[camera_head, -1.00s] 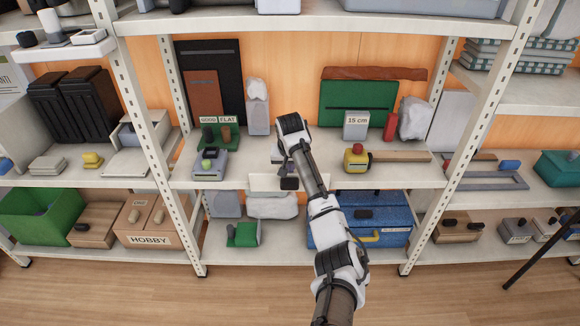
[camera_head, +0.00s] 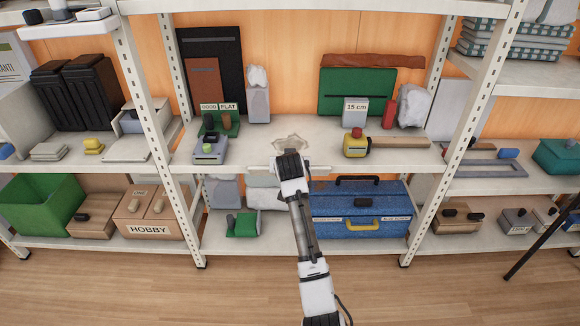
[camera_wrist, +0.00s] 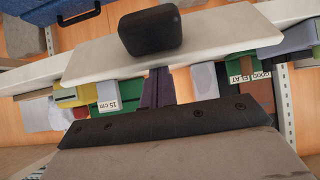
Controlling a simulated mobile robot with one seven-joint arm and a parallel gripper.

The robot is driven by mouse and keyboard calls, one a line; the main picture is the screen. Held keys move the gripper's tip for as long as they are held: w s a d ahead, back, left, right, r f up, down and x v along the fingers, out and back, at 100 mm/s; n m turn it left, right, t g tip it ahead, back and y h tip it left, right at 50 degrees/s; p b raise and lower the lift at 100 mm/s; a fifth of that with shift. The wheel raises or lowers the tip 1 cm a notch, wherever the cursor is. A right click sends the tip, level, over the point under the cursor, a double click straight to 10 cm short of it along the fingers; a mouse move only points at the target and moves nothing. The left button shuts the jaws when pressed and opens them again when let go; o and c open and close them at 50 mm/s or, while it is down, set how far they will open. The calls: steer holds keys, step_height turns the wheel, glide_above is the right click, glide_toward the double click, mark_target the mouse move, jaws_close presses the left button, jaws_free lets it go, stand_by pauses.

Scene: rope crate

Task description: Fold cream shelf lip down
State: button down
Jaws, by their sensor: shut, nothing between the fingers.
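The cream shelf lip (camera_head: 320,171) is a pale strip along the front edge of the middle shelf, showing on both sides of my gripper (camera_head: 290,166). In the wrist view the lip (camera_wrist: 95,58) is a broad pale panel across the shelf's front edge. A rounded black block (camera_wrist: 150,31) shows against its face; I cannot tell whether it is fixed to it. My gripper is shut and empty, close to the middle of the lip. Its fingertips are hidden in the head view, so contact is unclear. The lip's exact tilt is hard to tell.
The middle shelf (camera_head: 255,150) holds a green stand (camera_head: 222,122), a grey device (camera_head: 210,149), a "15 cm" block (camera_head: 355,112) and a yellow item (camera_head: 356,146). A blue toolbox (camera_head: 335,221) stands on the shelf below. Shelf posts flank the bay; the floor in front is clear.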

steer(key=s+f+t+b, duration=0.1)
steer(key=b, duration=0.1)
steer(key=s+f+t+b, duration=0.1)
steer(key=b, duration=0.1)
steer(key=shift+a+f+t, duration=0.1)
steer(key=shift+f+t, duration=0.15)
steer(key=shift+t, duration=0.15)
steer(key=s+f+t+b, duration=0.1)
steer(key=t+b, duration=0.1)
steer(key=shift+s+f+b, duration=0.1)
steer(key=shift+s+b, duration=0.25)
steer(key=shift+b, duration=0.05)
